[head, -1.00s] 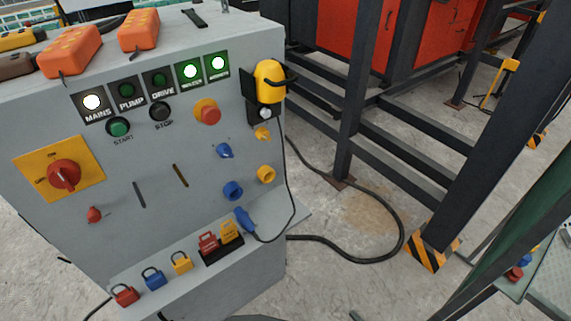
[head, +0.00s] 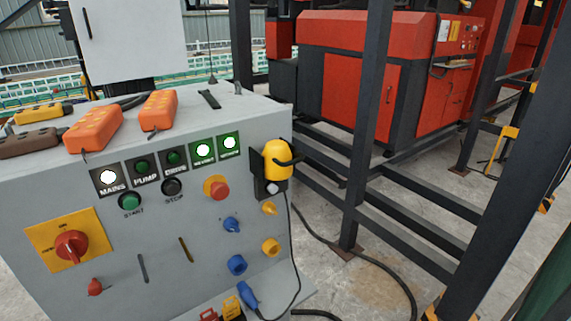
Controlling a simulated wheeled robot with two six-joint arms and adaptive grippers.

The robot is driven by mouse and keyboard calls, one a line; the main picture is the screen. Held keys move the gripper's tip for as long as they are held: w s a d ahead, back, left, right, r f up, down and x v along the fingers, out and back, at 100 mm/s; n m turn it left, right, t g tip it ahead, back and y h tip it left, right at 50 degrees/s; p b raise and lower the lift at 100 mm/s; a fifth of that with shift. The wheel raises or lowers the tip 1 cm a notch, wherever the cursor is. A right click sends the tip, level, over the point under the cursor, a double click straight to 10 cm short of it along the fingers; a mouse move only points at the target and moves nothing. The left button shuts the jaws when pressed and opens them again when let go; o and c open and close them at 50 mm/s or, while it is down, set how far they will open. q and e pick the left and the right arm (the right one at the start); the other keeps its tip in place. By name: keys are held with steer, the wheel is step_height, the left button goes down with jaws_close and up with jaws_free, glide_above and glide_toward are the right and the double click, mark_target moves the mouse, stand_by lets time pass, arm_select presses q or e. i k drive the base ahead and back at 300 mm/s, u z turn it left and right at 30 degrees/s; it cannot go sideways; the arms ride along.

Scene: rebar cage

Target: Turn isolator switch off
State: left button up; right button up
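The isolator switch (head: 72,246) is a red rotary handle on a yellow plate, at the left of the grey control cabinet's front panel (head: 120,255) in the head view. Its exact handle position is too small to tell. A smaller red knob (head: 95,287) sits below the isolator plate. Neither of my grippers shows in the head view.
Orange remote boxes (head: 93,128) and a yellow one (head: 38,112) lie on the cabinet top. A yellow device (head: 278,158) hangs at its right edge. A black cable (head: 345,256) runs over the floor. Dark steel posts (head: 372,120) and a red machine (head: 365,85) stand at right.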

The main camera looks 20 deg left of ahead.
mark_target(71, 245)
steer(key=k, duration=0.45)
steer(key=u, duration=0.4)
steer(key=i, duration=0.3)
steer(key=u, duration=0.75)
